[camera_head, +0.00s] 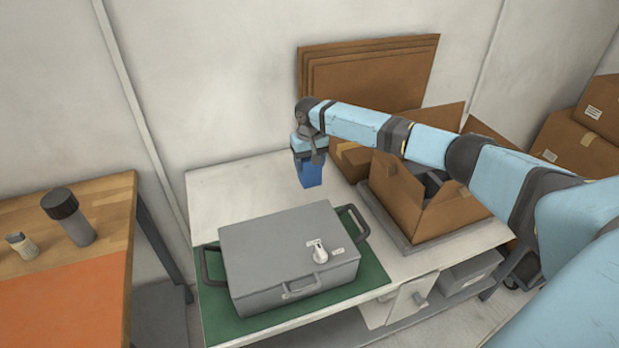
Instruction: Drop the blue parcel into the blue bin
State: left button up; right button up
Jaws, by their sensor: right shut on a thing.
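My right arm reaches in from the right, and my right gripper (310,158) points down above the back of the white table (225,190). It is shut on the blue parcel (311,176), which hangs just below the fingers; the fingertips are partly hidden by the wrist. I cannot tell for sure how far the parcel is above the tabletop. I make out no blue bin in this view. My left gripper is not in view.
A grey case (270,250) with side handles sits on a green mat (375,270). An open cardboard box (435,218) stands to its right. Flat cardboard sheets (370,75) lean on the wall. A wooden bench (95,220) is at left. Bare tabletop shows behind the case.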

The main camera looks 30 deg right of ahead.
notch_tip(320, 180, up, 12)
jog(key=shift+f, duration=0.25)
jog(key=s+a+r+n+p, duration=0.2)
jog(key=s+a+p, duration=0.6)
jog(key=s+a, duration=1.1)
jog(key=s+r, duration=0.1)
jog(key=s, duration=0.2)
jog(key=shift+n, duration=0.3)
